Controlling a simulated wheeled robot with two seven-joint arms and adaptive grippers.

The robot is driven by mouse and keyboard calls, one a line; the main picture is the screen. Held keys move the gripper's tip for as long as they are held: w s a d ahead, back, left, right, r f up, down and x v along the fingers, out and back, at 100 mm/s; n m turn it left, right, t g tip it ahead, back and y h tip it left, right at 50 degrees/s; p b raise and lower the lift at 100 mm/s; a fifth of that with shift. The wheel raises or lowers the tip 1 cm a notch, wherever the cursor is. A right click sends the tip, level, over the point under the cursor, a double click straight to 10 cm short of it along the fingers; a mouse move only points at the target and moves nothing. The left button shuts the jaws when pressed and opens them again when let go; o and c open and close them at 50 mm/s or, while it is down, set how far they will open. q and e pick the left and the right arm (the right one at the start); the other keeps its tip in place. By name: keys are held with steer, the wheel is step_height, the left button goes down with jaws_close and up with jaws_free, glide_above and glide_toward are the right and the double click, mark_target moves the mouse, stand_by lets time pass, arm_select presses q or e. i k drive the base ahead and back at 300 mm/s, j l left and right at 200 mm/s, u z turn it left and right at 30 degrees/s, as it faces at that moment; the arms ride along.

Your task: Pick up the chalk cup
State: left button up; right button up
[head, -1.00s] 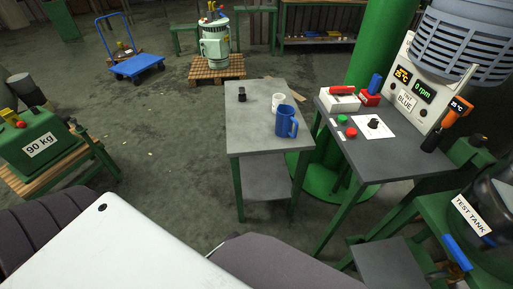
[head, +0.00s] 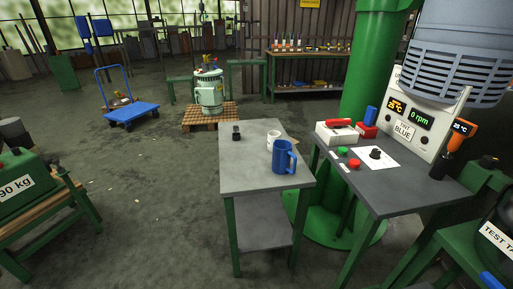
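A small white cup (head: 272,138), which looks like the chalk cup, stands upright on the small grey table (head: 245,178) in the middle. It is close to the table's right edge. A larger blue mug (head: 284,158) with its handle to the right stands in front of it and slightly to its right. The mug covers part of the cup's lower right side. Neither of my grippers shows in the head view.
A small black object (head: 236,133) stands at the table's back left. On the right is a dark desk (head: 392,192) with a 0 rpm control panel (head: 418,118) and buttons. A green column (head: 372,75) rises behind. The floor left of the table is clear.

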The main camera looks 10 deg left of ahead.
mark_target(274, 141)
steer(key=i+j+z, duration=0.35)
steer(key=j, duration=0.5)
steer(key=i+j+z, duration=0.3)
steer(key=j, duration=0.65)
steer(key=j+z, duration=0.35)
steer(key=j, duration=0.6)
steer(key=j+z, duration=0.3)
steer(key=j, duration=0.75)
steer(key=i, duration=0.05)
